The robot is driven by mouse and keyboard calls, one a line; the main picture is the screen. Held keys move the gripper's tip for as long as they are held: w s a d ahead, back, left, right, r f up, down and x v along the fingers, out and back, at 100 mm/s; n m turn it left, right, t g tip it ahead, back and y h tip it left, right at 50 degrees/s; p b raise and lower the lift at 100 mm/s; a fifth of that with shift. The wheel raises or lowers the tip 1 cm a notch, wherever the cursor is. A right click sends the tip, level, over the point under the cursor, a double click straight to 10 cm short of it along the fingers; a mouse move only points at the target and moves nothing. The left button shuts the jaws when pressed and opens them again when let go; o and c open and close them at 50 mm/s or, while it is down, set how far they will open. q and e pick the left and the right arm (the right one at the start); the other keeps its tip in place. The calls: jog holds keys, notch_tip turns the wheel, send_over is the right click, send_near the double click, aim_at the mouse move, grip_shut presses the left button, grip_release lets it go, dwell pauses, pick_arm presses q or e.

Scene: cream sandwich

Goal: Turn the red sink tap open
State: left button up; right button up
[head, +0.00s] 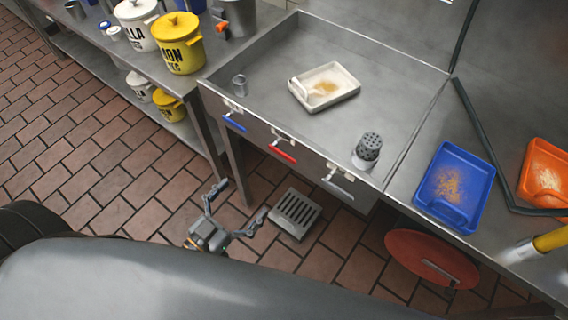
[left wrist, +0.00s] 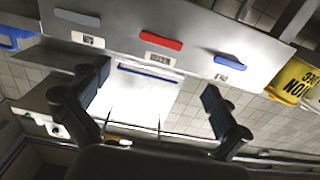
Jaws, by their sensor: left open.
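The red tap handle (head: 283,153) sits on the front panel of the steel sink (head: 298,45), between a blue tap handle (head: 234,122) and a grey one (head: 340,187). In the left wrist view the red handle (left wrist: 160,40) is a flat bar lying nearly level, above and between my fingers. My left gripper (head: 240,203) is open and empty, in front of and lower than the panel, with a clear gap to the red handle. It also shows in the left wrist view (left wrist: 157,84). My right gripper is not in view.
In the sink are a white tray (head: 342,99), a perforated metal shaker (head: 369,146) and a small metal cup (head: 240,86). A blue tray (head: 434,207) and an orange tray (head: 533,193) lie on the right counter. A floor drain (head: 306,205) is set in the tiles below.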

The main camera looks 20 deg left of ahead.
pick_arm(q)
send_near(281, 155)
jog(key=p+x, duration=0.1)
jog(key=x, duration=0.8)
jog(key=shift+s, duration=0.1)
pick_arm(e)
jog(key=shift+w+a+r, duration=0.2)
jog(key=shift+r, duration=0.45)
pick_arm(q)
jog(key=c, duration=1.6)
